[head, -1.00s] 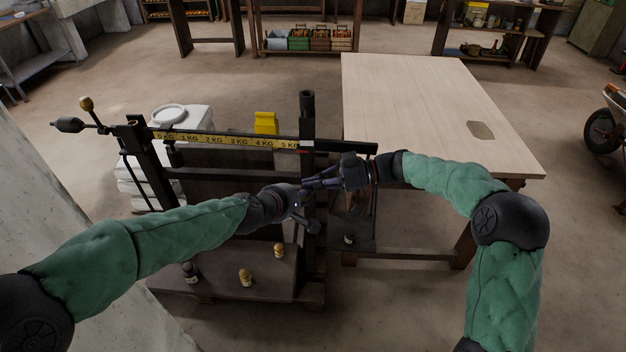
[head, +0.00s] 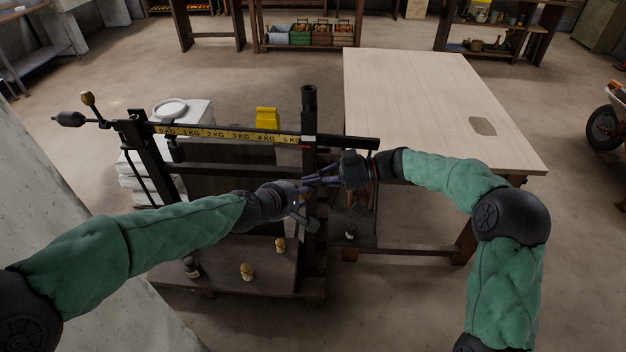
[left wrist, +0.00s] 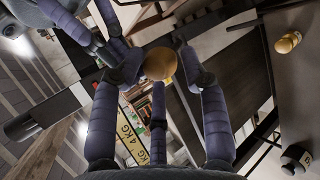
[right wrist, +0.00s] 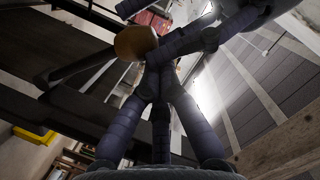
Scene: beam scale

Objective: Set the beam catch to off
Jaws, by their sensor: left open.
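The dark beam scale (head: 150,163) stands in front of me, its beam with a yellow kg strip (head: 228,135) running to a post (head: 308,120) at the right. A round orange-brown knob, seemingly the beam catch's, shows in the left wrist view (left wrist: 159,63) and the right wrist view (right wrist: 134,42). In the head view the grippers hide it. My left gripper (head: 308,205) is open, its fingers spread around the knob in its view, contact unclear. My right gripper (head: 322,182) comes from the right, its fingers drawn together close to the knob. The two grippers nearly touch.
Small weights, one brass-topped (head: 246,271) and one dark (head: 191,266), stand on the scale's platform (head: 220,262). A pale wooden table (head: 430,100) is at the right. A yellow object (head: 267,118) and white sacks (head: 190,112) are behind the beam.

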